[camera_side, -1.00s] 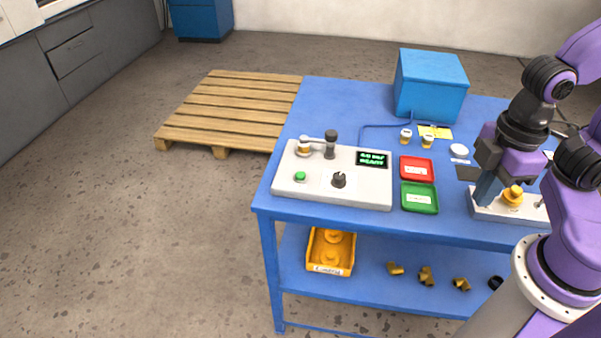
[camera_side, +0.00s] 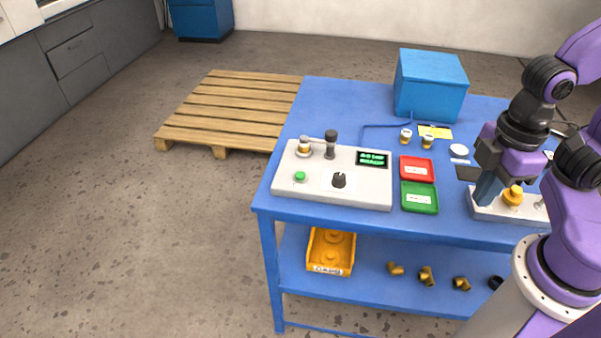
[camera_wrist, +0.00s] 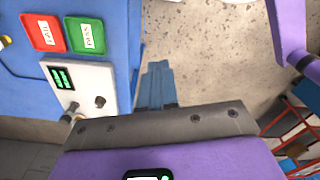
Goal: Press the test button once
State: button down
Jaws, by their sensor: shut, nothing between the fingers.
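The test panel (camera_side: 362,192) is a pale box on the left of the blue table. Its green button (camera_side: 300,176) sits at the front left, with a black knob (camera_side: 339,180), a lit green display (camera_side: 373,159) and a clamp post (camera_side: 331,143) beside a small valve (camera_side: 304,146). My gripper (camera_side: 484,192) is shut and empty, pointing down at the table's right, well away from the button and close to a yellow part (camera_side: 513,195). In the wrist view the panel (camera_wrist: 88,72) shows partly, left of my blue fingers (camera_wrist: 157,80); I cannot make out the green button there.
A red tray (camera_side: 416,168) and a green tray (camera_side: 419,198) lie between the panel and my gripper. A blue box (camera_side: 431,85) stands at the back. Two small valves (camera_side: 406,136) stand in front of it. A yellow bin (camera_side: 331,251) is on the lower shelf.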

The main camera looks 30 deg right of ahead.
jog(key=n+t+y, duration=0.2)
jog(key=t+y, duration=0.2)
jog(key=t, duration=0.4)
send_over(304, 176)
jog(key=shift+f, duration=2.4)
jog(key=shift+f, duration=4.4)
jog(key=shift+f, duration=0.1)
